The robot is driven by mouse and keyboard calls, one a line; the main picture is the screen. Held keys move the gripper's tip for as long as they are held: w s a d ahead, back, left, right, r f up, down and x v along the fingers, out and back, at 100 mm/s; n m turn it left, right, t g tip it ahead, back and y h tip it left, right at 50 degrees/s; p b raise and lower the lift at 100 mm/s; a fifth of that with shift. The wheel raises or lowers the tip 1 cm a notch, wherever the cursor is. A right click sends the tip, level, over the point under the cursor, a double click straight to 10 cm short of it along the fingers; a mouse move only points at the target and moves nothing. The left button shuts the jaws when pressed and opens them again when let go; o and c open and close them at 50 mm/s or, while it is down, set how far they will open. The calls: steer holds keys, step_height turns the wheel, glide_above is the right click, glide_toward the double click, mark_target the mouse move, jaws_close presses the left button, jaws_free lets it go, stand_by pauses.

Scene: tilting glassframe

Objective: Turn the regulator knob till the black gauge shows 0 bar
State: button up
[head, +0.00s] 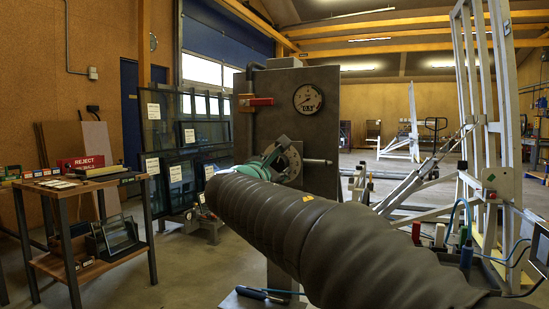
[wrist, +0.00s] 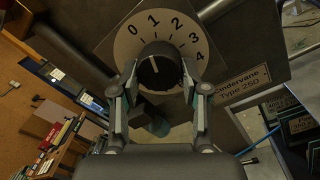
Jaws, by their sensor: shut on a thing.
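The regulator knob (wrist: 160,67) is black with a white mark, in front of a round scale plate (wrist: 126,46) numbered 0 to 4. The mark points up, roughly toward the 1. My gripper (wrist: 161,84) has one finger on each side of the knob and is shut on it. In the head view my gripper (head: 268,163) reaches the panel, and my arm and gripper partly cover the knob area.
A red-handled valve (head: 256,101) is on the grey panel (head: 328,130) left of the gauge. A metal rod (head: 318,162) sticks out right of the knob. A workbench (head: 60,187) stands at left, a white tilting frame (head: 487,110) at right.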

steer(key=shift+d+n+p, duration=0.1)
steer(key=shift+n+p, duration=1.2)
steer(key=shift+n, duration=0.9)
steer(key=o, duration=1.1)
steer(key=shift+o, duration=0.2)
steer(key=shift+s, duration=0.1)
steer(key=v, duration=1.1)
steer(key=shift+s, duration=0.4)
steer(key=shift+r, duration=0.1)
